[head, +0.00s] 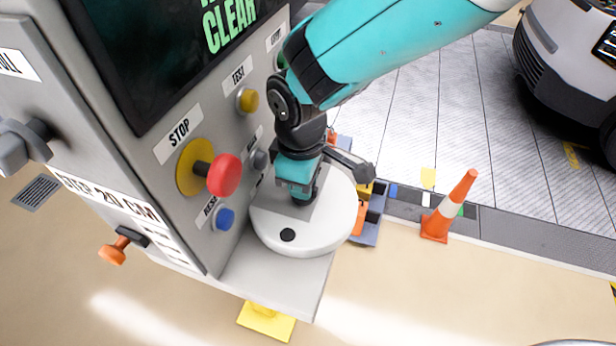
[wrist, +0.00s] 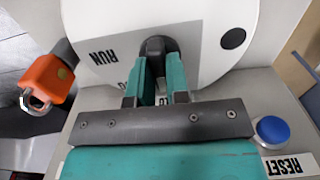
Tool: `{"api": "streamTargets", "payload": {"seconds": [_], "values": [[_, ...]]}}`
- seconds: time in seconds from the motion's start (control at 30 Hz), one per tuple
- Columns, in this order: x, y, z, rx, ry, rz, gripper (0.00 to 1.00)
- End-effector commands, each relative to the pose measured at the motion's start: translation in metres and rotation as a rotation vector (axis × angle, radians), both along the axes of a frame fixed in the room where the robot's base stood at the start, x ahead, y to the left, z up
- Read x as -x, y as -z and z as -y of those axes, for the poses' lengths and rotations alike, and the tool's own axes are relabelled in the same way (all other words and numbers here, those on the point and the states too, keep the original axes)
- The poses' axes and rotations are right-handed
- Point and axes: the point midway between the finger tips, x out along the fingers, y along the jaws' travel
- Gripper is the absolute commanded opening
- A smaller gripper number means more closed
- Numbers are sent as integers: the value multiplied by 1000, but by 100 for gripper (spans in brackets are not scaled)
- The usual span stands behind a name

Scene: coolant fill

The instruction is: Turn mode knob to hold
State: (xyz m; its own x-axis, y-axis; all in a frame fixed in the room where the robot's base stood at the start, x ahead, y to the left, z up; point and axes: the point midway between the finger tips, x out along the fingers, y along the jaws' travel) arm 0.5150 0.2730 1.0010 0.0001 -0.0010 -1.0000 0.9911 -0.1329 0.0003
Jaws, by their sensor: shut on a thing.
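The mode knob is a dark knob (wrist: 157,47) in the middle of a white round dial (head: 290,238), which also shows in the wrist view (wrist: 218,70). My gripper (head: 303,198) is over the dial. In the wrist view its teal fingers (wrist: 159,75) are shut on the knob from both sides. The word RUN (wrist: 114,54) is on a grey patch of the dial left of the knob. Another label beside the fingers is mostly hidden, and I cannot read HOLD anywhere. A black dot (wrist: 233,38) is near the dial's right edge.
A blue RESET button (head: 224,219) is close by on the panel, and a red STOP button (head: 224,175) stands out above it. A yellow button (head: 248,101) is under TEST. An orange padlock-like thing (wrist: 48,80) is left of the dial. A traffic cone (head: 449,208) stands on the floor.

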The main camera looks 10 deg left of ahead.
Motion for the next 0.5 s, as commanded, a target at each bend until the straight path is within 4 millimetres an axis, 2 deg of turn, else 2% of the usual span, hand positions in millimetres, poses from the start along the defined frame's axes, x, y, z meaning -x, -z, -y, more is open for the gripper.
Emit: {"api": "streamTargets", "payload": {"seconds": [0.2,0.23,0.3,0.33,0.5], "values": [[-3,-2,1,-3,1,7,0],[-3,-2,1,-3,1,7,20],[-3,-2,1,-2,1,6,36],[-3,-2,1,-2,1,5,42],[-1,-1,0,-2,0,3,42]]}}
